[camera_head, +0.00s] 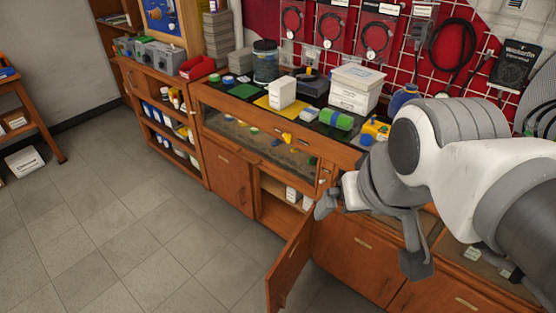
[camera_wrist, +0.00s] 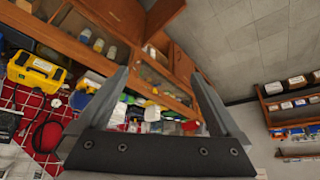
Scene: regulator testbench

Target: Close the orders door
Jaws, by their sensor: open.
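A wooden cabinet door (camera_head: 288,262) stands swung open into the room, below the workbench in the head view. I cannot read a name on it. Its cabinet (camera_head: 277,217) is open, with white boxes (camera_head: 292,194) inside. My gripper (camera_head: 370,234) is open and empty, with its fingers spread, to the right of the open door and in front of the bench. It appears apart from the door. Both fingers also show in the wrist view (camera_wrist: 160,76), with nothing held between them. My arm hides part of the bench front.
The workbench has a glass-fronted display (camera_head: 255,133) and a closed door (camera_head: 230,184) left of the opening. Boxes, jars and tools crowd its top. Cables and packets hang on a red grid wall (camera_head: 340,30). The tiled floor (camera_head: 130,220) at left is mostly clear.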

